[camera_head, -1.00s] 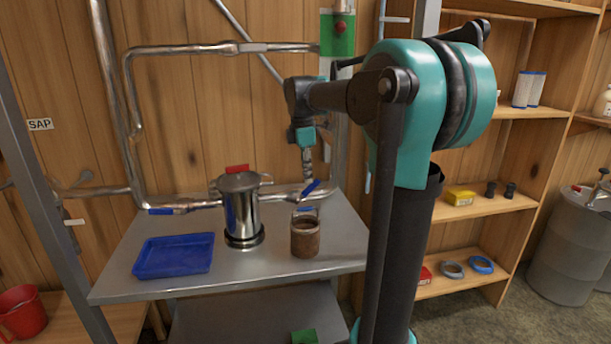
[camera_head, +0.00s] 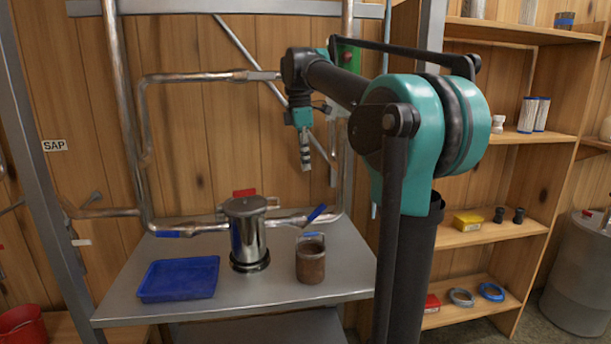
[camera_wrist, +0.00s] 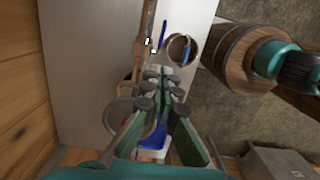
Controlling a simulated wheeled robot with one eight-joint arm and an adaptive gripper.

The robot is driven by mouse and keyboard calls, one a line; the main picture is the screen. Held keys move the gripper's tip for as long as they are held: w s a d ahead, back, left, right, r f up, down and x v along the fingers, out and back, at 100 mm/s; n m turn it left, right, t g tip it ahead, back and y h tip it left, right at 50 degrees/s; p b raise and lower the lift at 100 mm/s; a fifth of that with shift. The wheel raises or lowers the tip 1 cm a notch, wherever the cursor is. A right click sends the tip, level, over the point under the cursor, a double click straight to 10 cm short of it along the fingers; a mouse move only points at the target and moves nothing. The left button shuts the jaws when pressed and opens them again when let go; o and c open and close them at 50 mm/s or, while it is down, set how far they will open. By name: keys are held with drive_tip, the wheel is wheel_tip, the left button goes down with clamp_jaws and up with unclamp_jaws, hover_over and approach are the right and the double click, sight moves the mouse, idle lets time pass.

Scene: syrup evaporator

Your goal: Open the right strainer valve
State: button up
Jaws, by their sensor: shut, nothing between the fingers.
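The right strainer valve has a blue lever handle (camera_head: 316,214) at the right end of the lower pipe. The lever stands at an angle, rising to the right; it also shows in the wrist view (camera_wrist: 163,35). The left valve's blue lever (camera_head: 168,234) lies roughly along the pipe, left of the steel strainer pot (camera_head: 247,235), which has a red handle on its lid. My gripper (camera_head: 306,164) points down, shut and empty, above the right lever and apart from it. Its dark fingers (camera_wrist: 160,90) show together in the wrist view.
A blue tray (camera_head: 179,279) and a rusty can (camera_head: 311,262) with a blue-topped handle stand on the metal table (camera_head: 120,300). Pipes run along the wooden wall behind. Shelves (camera_head: 505,235) with small goods stand at the right. Space above the table is free.

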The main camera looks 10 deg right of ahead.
sight(318, 207)
drive_tip(key=shift+o, duration=1.2)
drive_tip(key=shift+r, duration=0.25)
drive_tip(key=shift+o, duration=1.2)
drive_tip(key=shift+a+h, duration=0.3)
drive_tip(key=shift+a, duration=0.1)
drive_tip(key=shift+o, duration=0.6)
drive_tip(key=shift+a+h, duration=0.45)
drive_tip(key=shift+h, duration=0.85)
drive_tip(key=x, duration=1.6)
drive_tip(key=shift+a+f, duration=0.2)
drive_tip(key=shift+f, duration=0.25)
clamp_jaws()
